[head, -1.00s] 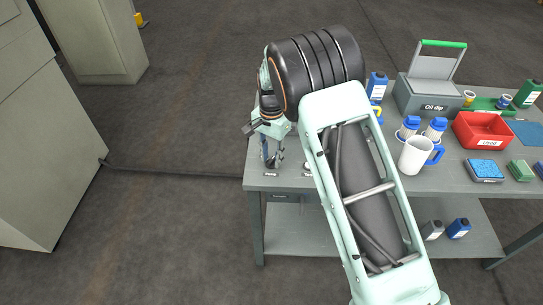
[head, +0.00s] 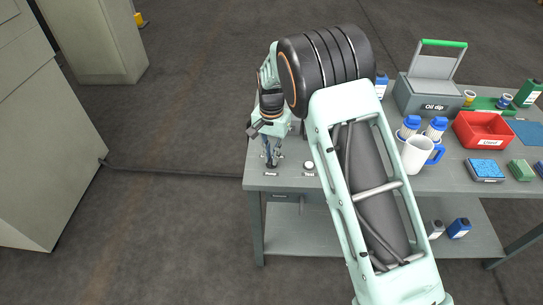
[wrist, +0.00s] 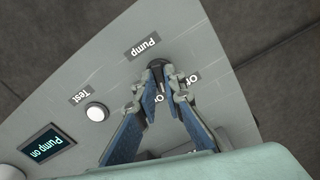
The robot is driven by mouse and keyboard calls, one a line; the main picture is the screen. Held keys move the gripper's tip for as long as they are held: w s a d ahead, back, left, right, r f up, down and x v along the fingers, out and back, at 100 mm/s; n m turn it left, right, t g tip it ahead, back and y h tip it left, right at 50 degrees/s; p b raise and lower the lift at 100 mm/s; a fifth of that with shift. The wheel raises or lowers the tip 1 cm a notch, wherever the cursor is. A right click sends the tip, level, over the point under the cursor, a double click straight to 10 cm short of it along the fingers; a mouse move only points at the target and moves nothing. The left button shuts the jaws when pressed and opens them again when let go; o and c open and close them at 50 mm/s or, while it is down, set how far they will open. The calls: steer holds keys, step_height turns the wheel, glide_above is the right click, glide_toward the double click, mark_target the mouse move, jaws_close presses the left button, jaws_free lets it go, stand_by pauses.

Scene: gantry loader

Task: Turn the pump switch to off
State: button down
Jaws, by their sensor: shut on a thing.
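The pump switch (wrist: 156,65) is a small dark knob beside the Pump label (wrist: 143,47) on the grey bench top; my fingers hide most of it. My gripper (wrist: 163,84) points down at it in the wrist view, its two blue-padded fingers close on either side and shut on it. Labels beside the fingers are partly covered; one, reading "Of", (wrist: 192,77) looks like Off. The display (wrist: 48,147) reads "Pump on". In the head view my gripper (head: 270,163) is at the bench's front left corner, just behind the Pump label (head: 270,174).
A white Test button (wrist: 96,112) is close to the switch. Farther right on the bench (head: 335,182) are a white mug (head: 416,156), a red bin (head: 482,130) and the Oil dip box (head: 425,98). Open floor lies left of the bench.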

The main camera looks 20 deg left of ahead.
steer(key=n, duration=0.5)
steer(key=shift+b, duration=0.3)
steer(key=shift+n, duration=2.3)
steer(key=c, duration=2)
jaws_free()
steer(key=shift+r, duration=0.1)
step_height(320, 180, up, 12)
steer(key=shift+f, duration=0.1)
